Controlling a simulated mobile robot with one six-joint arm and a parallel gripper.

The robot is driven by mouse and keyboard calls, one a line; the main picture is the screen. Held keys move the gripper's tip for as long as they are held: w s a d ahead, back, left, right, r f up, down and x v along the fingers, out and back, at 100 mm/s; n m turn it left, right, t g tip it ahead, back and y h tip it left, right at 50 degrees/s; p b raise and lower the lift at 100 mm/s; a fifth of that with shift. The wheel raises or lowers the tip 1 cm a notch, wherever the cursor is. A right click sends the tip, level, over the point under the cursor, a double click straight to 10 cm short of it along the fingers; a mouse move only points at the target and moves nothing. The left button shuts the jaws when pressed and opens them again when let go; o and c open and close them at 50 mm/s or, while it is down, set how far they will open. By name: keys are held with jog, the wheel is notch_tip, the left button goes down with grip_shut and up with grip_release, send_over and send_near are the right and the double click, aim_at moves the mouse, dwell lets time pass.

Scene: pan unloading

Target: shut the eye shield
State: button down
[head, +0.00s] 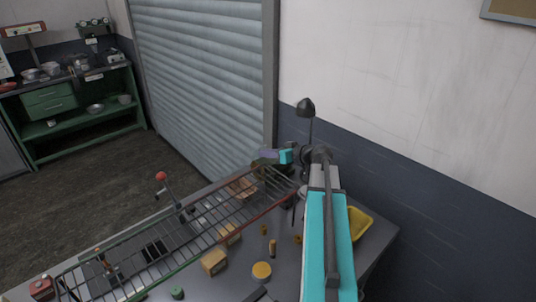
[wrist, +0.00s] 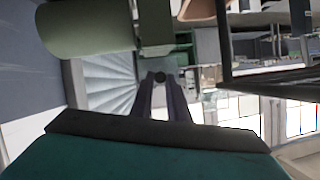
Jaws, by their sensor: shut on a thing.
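My gripper (wrist: 160,82) shows in the wrist view with its two dark fingers close together, shut on a small dark round knob (wrist: 160,75) at their tips. What the knob belongs to is hard to make out. A smooth olive-green rounded piece (wrist: 85,28) is close to the camera at the upper left. I cannot tell whether it is part of the eye shield. In the head view, my teal arm reaches to the far end of the bench, where its end is small and partly hidden among dark parts. The eye shield cannot be told apart clearly there.
A long wire rack (head: 165,237) runs along the metal bench. Wooden blocks (head: 214,262), a yellow disc (head: 262,270) and a yellow tray (head: 358,222) are on the bench. A red-knobbed lever (head: 161,177) rises beside the rack. The wall is close on the right; floor is open at left.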

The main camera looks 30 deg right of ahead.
aim_at(260, 148)
jog(key=shift+r, duration=0.15)
jog(key=shift+w+a+r+g+h+p, duration=0.15)
jog(key=shift+w+r+g+p, duration=0.15)
jog(key=shift+g, duration=0.35)
jog(key=shift+w+d+r+g+h+p, duration=0.1)
jog(key=shift+w+r+g, duration=0.1)
jog(key=shift+w+g, duration=0.35)
jog(key=shift+w+a+r+g+h+p, duration=0.15)
jog(key=shift+w+r+g, duration=0.1)
jog(key=shift+g, duration=0.45)
jog(key=w+g, duration=0.2)
jog(key=g, duration=0.2)
jog(key=shift+w+r+m+h, duration=0.3)
jog(key=shift+w+r, duration=0.1)
jog(key=shift+w+a+f+g+h+p, duration=0.1)
jog(key=shift+w+a+g+h+p, duration=0.1)
jog(key=shift+w+g, duration=0.65)
jog(key=shift+w+a+g+h+p, duration=0.15)
jog(key=shift+w+g, duration=0.2)
jog(key=shift+g, duration=0.9)
jog(key=shift+w+f+g, duration=0.25)
jog(key=shift+w+g, duration=0.2)
jog(key=shift+g, duration=0.45)
jog(key=shift+f, duration=0.1)
jog(key=c, duration=1.7)
grip_release()
